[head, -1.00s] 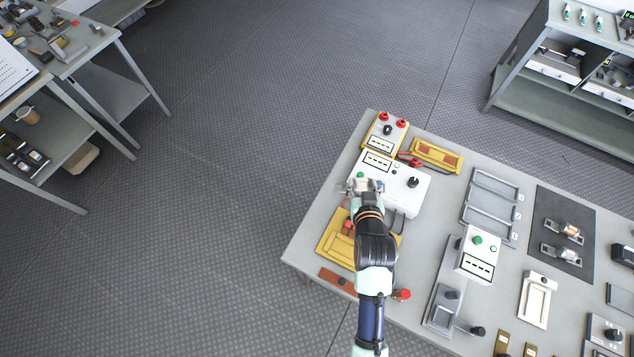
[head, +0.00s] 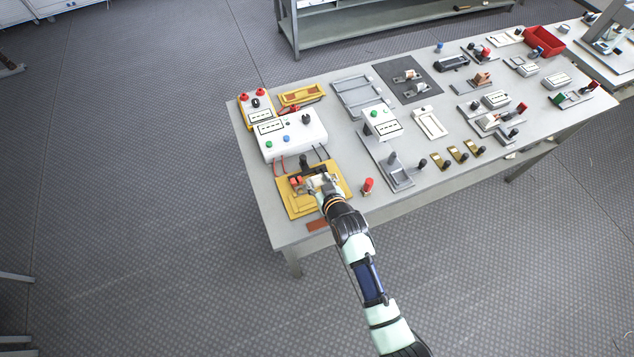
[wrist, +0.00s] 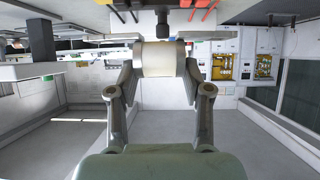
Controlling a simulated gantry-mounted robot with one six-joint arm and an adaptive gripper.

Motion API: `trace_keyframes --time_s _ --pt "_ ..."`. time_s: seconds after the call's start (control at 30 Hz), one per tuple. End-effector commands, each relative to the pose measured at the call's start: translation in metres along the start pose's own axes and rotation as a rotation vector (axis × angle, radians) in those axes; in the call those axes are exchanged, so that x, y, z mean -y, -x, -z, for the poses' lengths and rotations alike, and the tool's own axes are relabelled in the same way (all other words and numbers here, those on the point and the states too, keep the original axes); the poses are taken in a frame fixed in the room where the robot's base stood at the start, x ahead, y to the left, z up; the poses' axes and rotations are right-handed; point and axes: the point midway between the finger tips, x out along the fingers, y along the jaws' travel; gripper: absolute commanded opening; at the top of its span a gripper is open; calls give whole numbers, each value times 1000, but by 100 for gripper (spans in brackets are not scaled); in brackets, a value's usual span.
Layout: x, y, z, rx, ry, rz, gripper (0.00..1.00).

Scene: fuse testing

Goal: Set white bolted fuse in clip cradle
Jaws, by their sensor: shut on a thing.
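The white fuse (wrist: 158,59), a pale cylinder with metal ends, is between my fingers in the wrist view. My gripper (wrist: 159,62) is shut on it. In the head view my gripper (head: 322,184) is over the right part of the yellow board (head: 300,208) at the table's near left corner, with the fuse's pale body just showing there. The board carries red and dark fittings; the clip cradle is partly hidden by my gripper. In the wrist view a dark knob (wrist: 164,28) shows just beyond the fuse. I cannot tell whether the fuse touches the clips.
A white tester box (head: 292,137) with wires stands behind the board. A red-capped post (head: 368,186) stands close to the right of my gripper. A grey lever switch (head: 392,170) is further right.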

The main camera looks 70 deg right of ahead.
Motion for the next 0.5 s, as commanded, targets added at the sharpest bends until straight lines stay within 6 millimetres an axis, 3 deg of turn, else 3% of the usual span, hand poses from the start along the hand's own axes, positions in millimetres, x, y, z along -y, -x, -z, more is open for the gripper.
trace_keyframes --time_s 0.3,0.5 --pt "1 -23 -42 -1 0 1 0" --pt "1 -29 -53 -1 0 1 0"
